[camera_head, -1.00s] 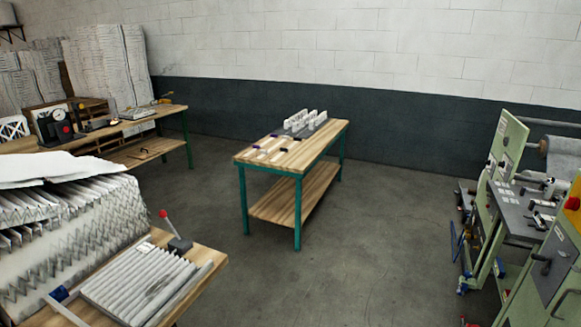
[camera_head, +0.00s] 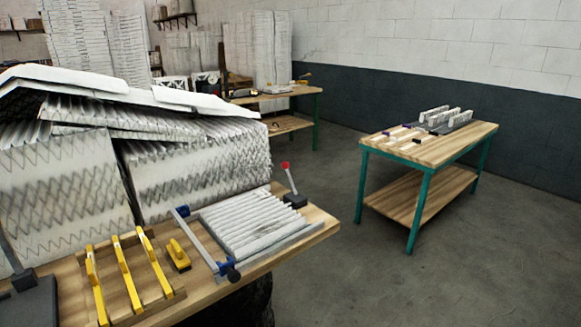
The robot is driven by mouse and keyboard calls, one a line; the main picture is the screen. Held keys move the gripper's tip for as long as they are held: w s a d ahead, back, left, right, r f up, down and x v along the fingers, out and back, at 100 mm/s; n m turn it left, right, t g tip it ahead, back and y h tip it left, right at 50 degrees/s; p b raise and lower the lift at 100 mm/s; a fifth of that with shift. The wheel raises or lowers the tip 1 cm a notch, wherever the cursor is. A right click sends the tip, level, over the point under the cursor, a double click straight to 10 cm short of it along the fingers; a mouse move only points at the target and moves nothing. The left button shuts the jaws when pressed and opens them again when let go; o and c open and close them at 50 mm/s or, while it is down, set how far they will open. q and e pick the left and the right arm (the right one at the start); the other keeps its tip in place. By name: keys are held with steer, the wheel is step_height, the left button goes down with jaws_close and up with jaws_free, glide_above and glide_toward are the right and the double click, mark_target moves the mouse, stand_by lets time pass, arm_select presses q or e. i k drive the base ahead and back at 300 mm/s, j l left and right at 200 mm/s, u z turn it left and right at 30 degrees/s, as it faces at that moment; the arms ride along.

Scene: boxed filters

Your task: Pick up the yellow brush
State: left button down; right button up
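A small yellow object with a handle-like top and a darker base, which looks like the yellow brush (camera_head: 179,256), lies on the near wooden workbench (camera_head: 322,232). It sits between a wooden rack with several upright yellow pieces (camera_head: 124,272) on its left and a pleated filter in a clamp frame (camera_head: 250,222) on its right. Nothing covers it. Neither of my grippers is in view.
Stacked pleated filters (camera_head: 190,165) rise behind the brush. A red-knobbed lever (camera_head: 286,167) stands at the bench's right end. A green-legged table (camera_head: 437,150) stands right, another bench (camera_head: 285,92) at the back. Open floor (camera_head: 330,275) lies between.

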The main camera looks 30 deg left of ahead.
mark_target(177, 253)
steer(key=u, duration=1.75)
